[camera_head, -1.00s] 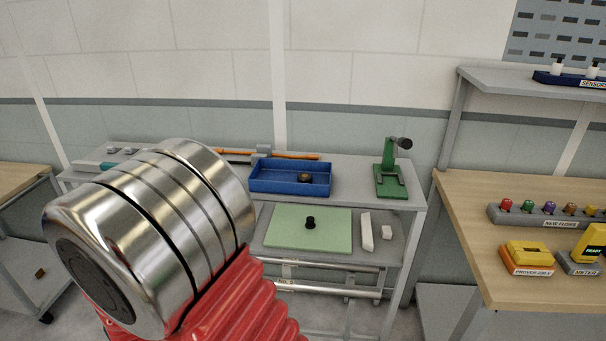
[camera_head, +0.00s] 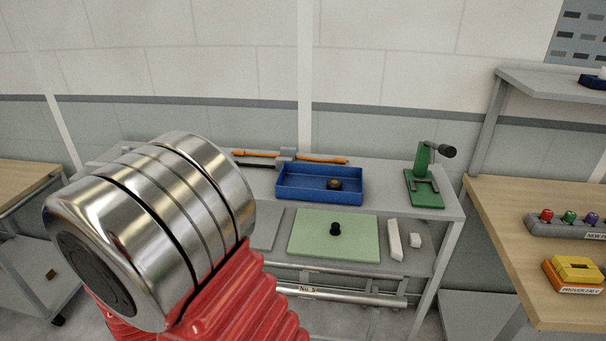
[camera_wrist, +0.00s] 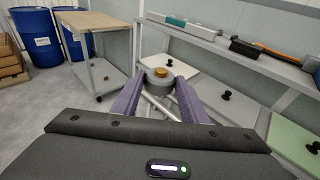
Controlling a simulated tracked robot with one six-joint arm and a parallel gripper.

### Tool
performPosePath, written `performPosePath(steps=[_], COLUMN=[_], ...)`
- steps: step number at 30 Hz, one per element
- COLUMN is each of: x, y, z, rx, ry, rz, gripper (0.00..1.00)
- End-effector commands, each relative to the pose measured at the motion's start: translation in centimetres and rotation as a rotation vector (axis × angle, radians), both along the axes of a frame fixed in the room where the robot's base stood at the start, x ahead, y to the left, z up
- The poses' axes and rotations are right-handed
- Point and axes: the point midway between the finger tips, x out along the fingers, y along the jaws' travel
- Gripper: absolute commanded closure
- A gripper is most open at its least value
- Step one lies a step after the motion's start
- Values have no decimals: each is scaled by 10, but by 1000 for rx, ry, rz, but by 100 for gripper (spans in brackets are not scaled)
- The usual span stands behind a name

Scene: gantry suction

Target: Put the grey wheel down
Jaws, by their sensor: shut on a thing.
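In the wrist view, the grey wheel (camera_wrist: 152,82), a round grey piece with a brass-coloured centre, sits between the two purple fingers of my gripper (camera_wrist: 158,86). My gripper is shut on it. The wheel is held in front of the grey bench (camera_wrist: 233,68), and its underside is hidden. In the head view my gripper and the wheel do not show; my shiny metal and red arm links fill the lower left.
The bench top carries a blue tray (camera_head: 290,190) with a dark round piece (camera_head: 334,184) and a green press (camera_head: 424,188). A green mat (camera_head: 310,240) with a black knob lies on its lower shelf. Blue barrels (camera_wrist: 35,38) and a wooden-topped cart (camera_wrist: 92,20) stand at left.

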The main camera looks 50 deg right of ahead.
Motion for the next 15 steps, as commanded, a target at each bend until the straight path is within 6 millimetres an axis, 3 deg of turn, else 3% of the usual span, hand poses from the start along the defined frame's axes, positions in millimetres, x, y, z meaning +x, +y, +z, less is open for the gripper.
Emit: performPosePath(steps=[15], x=[0], y=[-12], z=[0], rx=[0], ry=[-1], rz=[-25], gripper=[88])
